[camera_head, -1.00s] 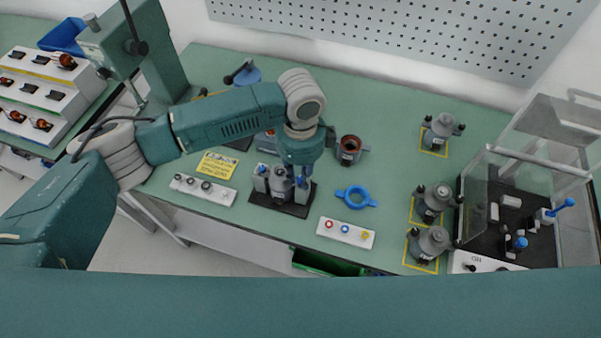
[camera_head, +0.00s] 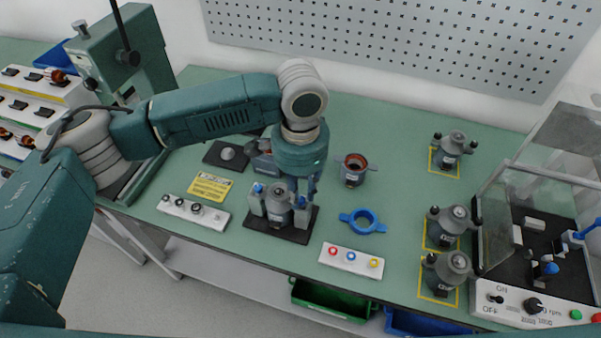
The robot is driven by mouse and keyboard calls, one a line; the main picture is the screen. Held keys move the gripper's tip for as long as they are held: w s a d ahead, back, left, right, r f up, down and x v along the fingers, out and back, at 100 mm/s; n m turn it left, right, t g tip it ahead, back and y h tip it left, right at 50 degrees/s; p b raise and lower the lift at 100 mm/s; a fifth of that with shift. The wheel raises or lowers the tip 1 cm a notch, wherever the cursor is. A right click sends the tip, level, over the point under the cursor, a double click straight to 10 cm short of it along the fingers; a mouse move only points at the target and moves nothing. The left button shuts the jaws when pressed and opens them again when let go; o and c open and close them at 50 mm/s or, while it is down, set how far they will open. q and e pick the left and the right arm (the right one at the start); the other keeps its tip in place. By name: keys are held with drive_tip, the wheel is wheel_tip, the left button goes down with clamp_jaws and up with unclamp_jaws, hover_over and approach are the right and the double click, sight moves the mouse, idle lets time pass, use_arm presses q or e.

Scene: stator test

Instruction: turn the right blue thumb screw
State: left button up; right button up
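The clamping fixture stands on a black base plate (camera_head: 291,236) near the table's front middle, with a grey motor housing (camera_head: 279,198) between its two grey blocks. The right blue thumb screw (camera_head: 301,202) is at the fixture's right block, mostly hidden under my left gripper. The left blue thumb screw (camera_head: 258,188) shows at the left block. My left gripper (camera_head: 304,188) points down just above or at the right screw. Its fingers are small and partly hidden, so I cannot tell whether they grip the screw. My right gripper is out of view.
A blue ring (camera_head: 363,221) and a white strip with coloured rings (camera_head: 350,261) lie right of the fixture. Another white strip (camera_head: 194,211) and a yellow label (camera_head: 211,187) lie left. Several grey housings (camera_head: 452,149) and a clear-walled test station (camera_head: 540,309) stand at right.

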sight(300, 199)
use_arm(q)
wheel_tip(300, 199, up, 10)
drive_tip(key=b, duration=0.1)
drive_tip(key=shift+f, duration=0.2)
idle(0.5)
